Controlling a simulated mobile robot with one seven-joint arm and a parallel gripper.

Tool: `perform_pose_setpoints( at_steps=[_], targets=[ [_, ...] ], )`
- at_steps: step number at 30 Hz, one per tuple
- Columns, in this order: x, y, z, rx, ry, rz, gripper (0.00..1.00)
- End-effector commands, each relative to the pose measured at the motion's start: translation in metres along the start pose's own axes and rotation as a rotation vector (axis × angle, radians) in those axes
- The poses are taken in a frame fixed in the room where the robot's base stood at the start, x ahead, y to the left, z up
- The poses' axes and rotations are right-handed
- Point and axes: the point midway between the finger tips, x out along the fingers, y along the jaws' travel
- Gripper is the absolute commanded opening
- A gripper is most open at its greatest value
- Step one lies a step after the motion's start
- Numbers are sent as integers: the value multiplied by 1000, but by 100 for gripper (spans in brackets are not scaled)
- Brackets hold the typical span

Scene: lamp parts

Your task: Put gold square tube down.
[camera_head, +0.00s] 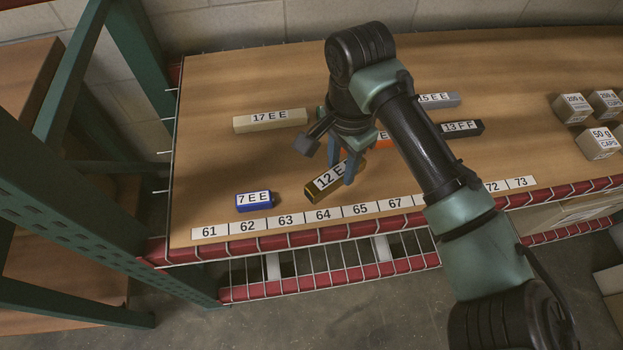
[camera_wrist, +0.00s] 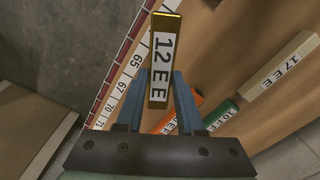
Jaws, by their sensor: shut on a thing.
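The gold square tube (camera_head: 319,188) carries a white label reading 12 E E. My gripper (camera_head: 350,170) is shut on it, above the front part of the shelf near labels 64 and 65. In the wrist view the gold tube (camera_wrist: 165,40) stretches out between the two blue fingers of my gripper (camera_wrist: 160,85). In the head view the tube lies slanted, its near end toward the lower left. Whether it touches the shelf surface cannot be told.
A blue block 7 E E (camera_head: 254,201) lies to the left, and a beige block 17 E E (camera_head: 270,120) behind it. Orange (camera_head: 384,140), black (camera_head: 462,128) and grey (camera_head: 440,100) blocks lie to the right. Numbered labels line the front edge.

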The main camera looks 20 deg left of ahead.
Motion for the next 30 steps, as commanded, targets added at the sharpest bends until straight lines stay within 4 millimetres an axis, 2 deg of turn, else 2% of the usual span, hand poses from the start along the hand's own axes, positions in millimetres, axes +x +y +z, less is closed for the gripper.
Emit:
perform_pose_setpoints(
  at_steps=[1, 4, 7, 11, 19, 26, 30],
  targets=[
    [-12, -14, 7, 81, -10, -2, 0],
    [-20, -29, 17, 259, -10, 1, 0],
    [-20, -35, 25, 394, -7, 1, 0],
    [-16, -36, 30, 480, -1, 2, 0],
    [31, -35, 30, 501, 3, 2, 0],
    [50, -36, 30, 498, 3, 0, 0],
    [69, -35, 30, 498, 3, 1, 0]
  ],
)
